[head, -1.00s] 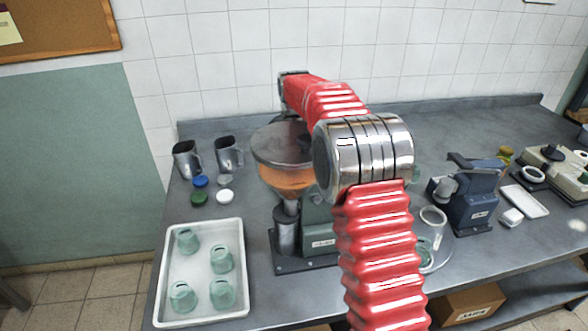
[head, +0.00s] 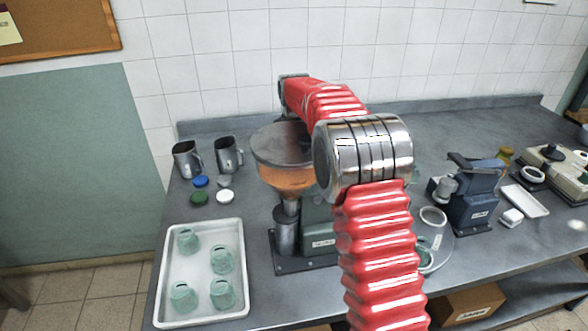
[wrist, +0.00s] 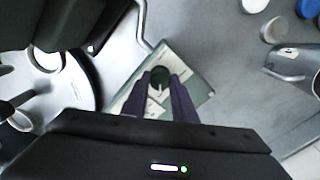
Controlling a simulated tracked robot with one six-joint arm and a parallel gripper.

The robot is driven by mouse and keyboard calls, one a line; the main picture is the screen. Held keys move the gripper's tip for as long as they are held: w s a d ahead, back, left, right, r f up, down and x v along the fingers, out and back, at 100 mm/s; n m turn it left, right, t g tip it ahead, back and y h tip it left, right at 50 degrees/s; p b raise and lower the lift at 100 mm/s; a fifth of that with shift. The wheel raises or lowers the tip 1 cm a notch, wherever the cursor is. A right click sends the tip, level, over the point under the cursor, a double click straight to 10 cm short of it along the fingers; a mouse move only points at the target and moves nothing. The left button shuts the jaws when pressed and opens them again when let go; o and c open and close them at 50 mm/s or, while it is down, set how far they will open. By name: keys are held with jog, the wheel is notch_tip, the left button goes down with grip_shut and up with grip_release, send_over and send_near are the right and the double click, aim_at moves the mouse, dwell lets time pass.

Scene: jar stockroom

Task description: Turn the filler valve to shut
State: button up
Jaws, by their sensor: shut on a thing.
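The filler (head: 285,178), with an orange-filled hopper on a grey-green base, stands at the middle of the bench in the head view; my red arm covers part of it. The filler valve (wrist: 160,76) shows in the wrist view as a small dark green round knob with a pale pointer line, on a plate with white labels. My gripper (wrist: 162,80) has its two dark fingers on either side of the knob, shut on it. In the head view my gripper and the valve are hidden behind the arm.
A white tray (head: 157,316) with several green glass jars lies at front left. Two metal jugs (head: 228,155) and several lids (head: 200,181) stand behind it. A blue device (head: 474,200) stands to the right, with a white dish (head: 528,202) beside it.

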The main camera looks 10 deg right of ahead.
jog(key=shift+n, duration=0.3)
jog(key=n, duration=1.7)
jog(key=shift+d, duration=0.1)
dwell(0.5)
jog(key=o, duration=1)
jog(key=shift+o, duration=0.2)
